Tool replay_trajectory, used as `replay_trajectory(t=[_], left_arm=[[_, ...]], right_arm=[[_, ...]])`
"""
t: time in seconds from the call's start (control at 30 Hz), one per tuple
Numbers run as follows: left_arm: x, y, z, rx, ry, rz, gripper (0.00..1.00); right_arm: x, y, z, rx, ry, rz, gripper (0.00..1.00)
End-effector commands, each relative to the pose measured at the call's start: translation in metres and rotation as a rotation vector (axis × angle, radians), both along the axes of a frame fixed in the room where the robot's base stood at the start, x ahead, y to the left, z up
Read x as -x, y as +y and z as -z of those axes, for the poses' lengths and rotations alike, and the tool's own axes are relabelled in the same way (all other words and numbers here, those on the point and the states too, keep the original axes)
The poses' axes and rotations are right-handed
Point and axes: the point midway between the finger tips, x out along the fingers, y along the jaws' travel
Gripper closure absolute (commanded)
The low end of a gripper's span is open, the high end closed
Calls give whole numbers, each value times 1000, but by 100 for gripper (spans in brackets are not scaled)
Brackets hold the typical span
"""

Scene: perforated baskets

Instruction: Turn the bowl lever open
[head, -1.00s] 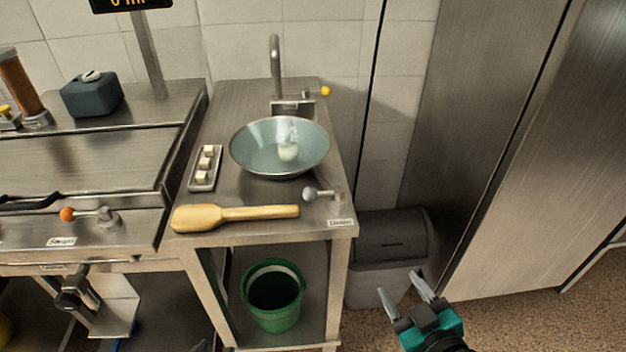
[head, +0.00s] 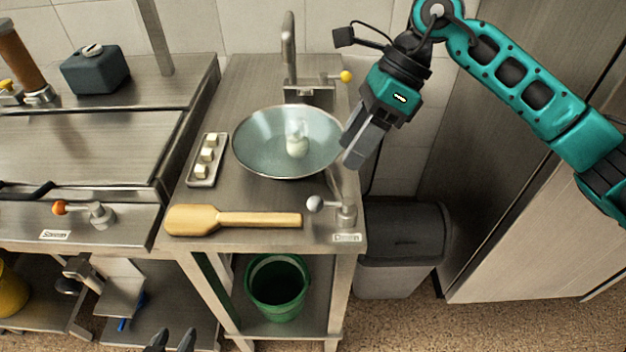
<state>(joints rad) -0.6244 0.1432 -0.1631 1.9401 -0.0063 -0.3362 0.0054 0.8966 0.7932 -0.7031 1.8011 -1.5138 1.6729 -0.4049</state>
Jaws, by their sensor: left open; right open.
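The bowl lever (head: 328,206) stands at the front right corner of the steel counter, its pale ball knob pointing left. A small label (head: 347,238) is on the edge below it. The wide metal bowl (head: 262,150) sits behind the lever, holding liquid and a pale, partly clear object (head: 297,140). My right gripper (head: 354,150) is open and empty, fingers pointing down beside the bowl's right rim, above and behind the lever. I cannot tell if it touches the rim. My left gripper (head: 174,341) is open at the bottom edge, only its fingertips showing, well below the counter top.
A wooden paddle (head: 235,219) lies along the counter front, left of the lever. A tray of white cubes (head: 207,160) lies left of the bowl. A tap (head: 289,50) with a yellow-knobbed lever (head: 345,77) stands behind. A green bucket (head: 277,288) sits below.

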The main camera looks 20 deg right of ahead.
Motion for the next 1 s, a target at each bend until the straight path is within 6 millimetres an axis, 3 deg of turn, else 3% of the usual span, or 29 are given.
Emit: replay_trajectory(t=[0.1, 0.2, 0.37, 0.7, 1.0], left_arm=[[1, 0, 0, 0, 2, 1, 57], [1, 0, 0, 1, 3, 0, 57], [1, 0, -1, 1, 3, 0, 57], [1, 0, -4, 1, 2, 0, 57], [1, 0, -5, 0, 2, -1, 57]], right_arm=[[-5, -18, -4, 87, -27, -4, 44], [-5, -19, 0, 105, -28, -5, 44], [-2, -8, 22, 100, -25, -8, 44], [3, 21, 84, 97, -25, -6, 44], [4, 33, 110, 97, -28, -5, 44]])
